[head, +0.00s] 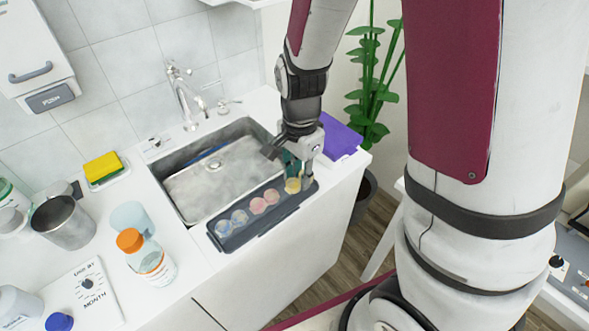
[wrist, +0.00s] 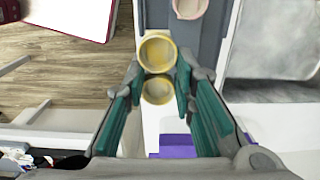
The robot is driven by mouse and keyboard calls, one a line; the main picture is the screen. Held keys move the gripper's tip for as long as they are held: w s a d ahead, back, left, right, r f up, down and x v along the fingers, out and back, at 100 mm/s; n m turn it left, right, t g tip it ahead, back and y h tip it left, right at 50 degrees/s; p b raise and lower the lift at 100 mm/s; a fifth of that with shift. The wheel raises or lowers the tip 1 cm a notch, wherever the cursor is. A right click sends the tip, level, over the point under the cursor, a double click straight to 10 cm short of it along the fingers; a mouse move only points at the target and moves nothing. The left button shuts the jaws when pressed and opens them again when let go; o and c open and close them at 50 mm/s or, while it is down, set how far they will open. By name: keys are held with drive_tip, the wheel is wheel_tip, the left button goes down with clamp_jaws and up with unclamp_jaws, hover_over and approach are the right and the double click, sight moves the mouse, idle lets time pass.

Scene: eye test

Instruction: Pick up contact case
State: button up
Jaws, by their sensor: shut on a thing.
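A yellow contact case (head: 293,185) with two round cups is at the right end of a long dark grey tray (head: 262,229) on the counter's front edge. In the wrist view the yellow case (wrist: 157,52) lies between the teal-padded fingers of my gripper (wrist: 158,80). My gripper (head: 297,172) comes down from above and is shut on this case. I cannot tell whether the case still touches the tray. A pink case (head: 265,200) and a blue case (head: 232,222) lie in the tray, left of the yellow one.
A steel sink (head: 215,180) with a faucet (head: 185,95) lies behind the tray. A purple item (head: 340,138) lies on the counter right of my gripper. An orange-capped bottle (head: 147,258), a metal cup (head: 65,222) and a yellow sponge (head: 102,168) stand left.

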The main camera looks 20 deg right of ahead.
drive_tip(key=s+r+p, duration=0.1)
drive_tip(key=s+p, duration=0.2)
drive_tip(key=s, duration=0.5)
drive_tip(key=shift+s, duration=0.3)
drive_tip(key=s+p, duration=0.4)
drive_tip(key=p, duration=0.2)
drive_tip(key=shift+s+r, duration=0.1)
drive_tip(key=shift+s, duration=0.15)
idle(0.6)
